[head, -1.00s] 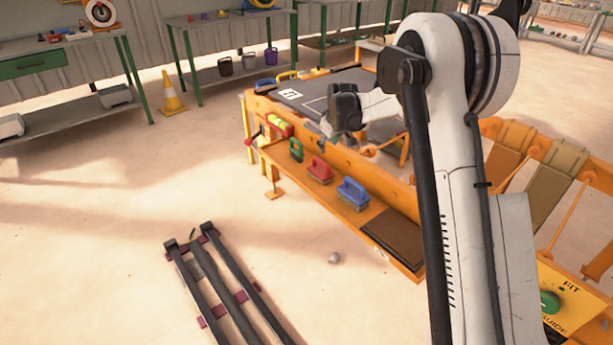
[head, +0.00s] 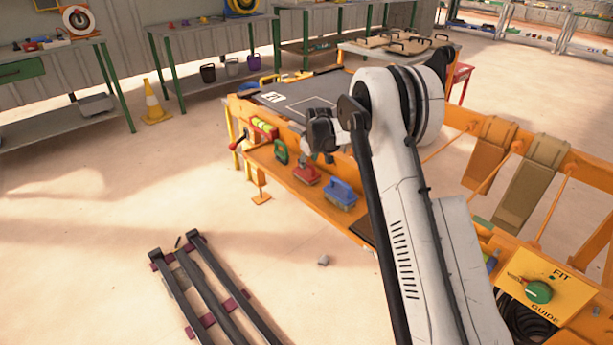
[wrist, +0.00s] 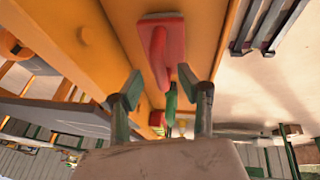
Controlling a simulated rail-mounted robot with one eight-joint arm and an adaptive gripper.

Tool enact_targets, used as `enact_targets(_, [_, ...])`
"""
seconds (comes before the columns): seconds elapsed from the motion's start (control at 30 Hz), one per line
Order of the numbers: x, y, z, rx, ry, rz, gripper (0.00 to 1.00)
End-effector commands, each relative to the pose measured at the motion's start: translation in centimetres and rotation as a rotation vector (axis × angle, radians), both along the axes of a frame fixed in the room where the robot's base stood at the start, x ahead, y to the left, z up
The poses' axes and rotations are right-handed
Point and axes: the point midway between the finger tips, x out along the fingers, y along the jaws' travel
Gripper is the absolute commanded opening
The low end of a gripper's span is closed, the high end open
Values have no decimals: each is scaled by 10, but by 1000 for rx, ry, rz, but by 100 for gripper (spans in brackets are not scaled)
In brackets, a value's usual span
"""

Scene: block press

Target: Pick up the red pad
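The red pad (head: 306,176), a block with a red handle on top, sits on the orange ledge between the green pad (head: 281,152) and the blue pad (head: 341,194). My gripper (head: 328,157) is just above and to the right of the red pad in the head view, apart from it. In the wrist view the red pad (wrist: 163,45) lies ahead of my open gripper (wrist: 160,76), its handle roughly between the fingertips. Nothing is held. The green pad (wrist: 171,100) shows between the fingers.
The orange bench's raised side wall runs behind the pads, with a dark table top (head: 318,93) beyond. A red-handled lever (head: 238,143) is at the bench's left end. A dark rail frame (head: 205,285) lies on the floor; the floor in front is otherwise mostly clear.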

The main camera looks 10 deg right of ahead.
Motion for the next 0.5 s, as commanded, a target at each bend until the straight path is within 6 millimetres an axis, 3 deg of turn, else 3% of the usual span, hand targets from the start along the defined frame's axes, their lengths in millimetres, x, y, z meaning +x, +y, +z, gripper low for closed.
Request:
enact_targets(0.03, [4,0,-11,0,0,0,36])
enact_targets(0.2, [12,1,-27,0,0,0,36])
enact_targets(0.43, [13,1,-28,0,0,0,36])
enact_targets(0.5, [13,1,-28,0,0,0,28])
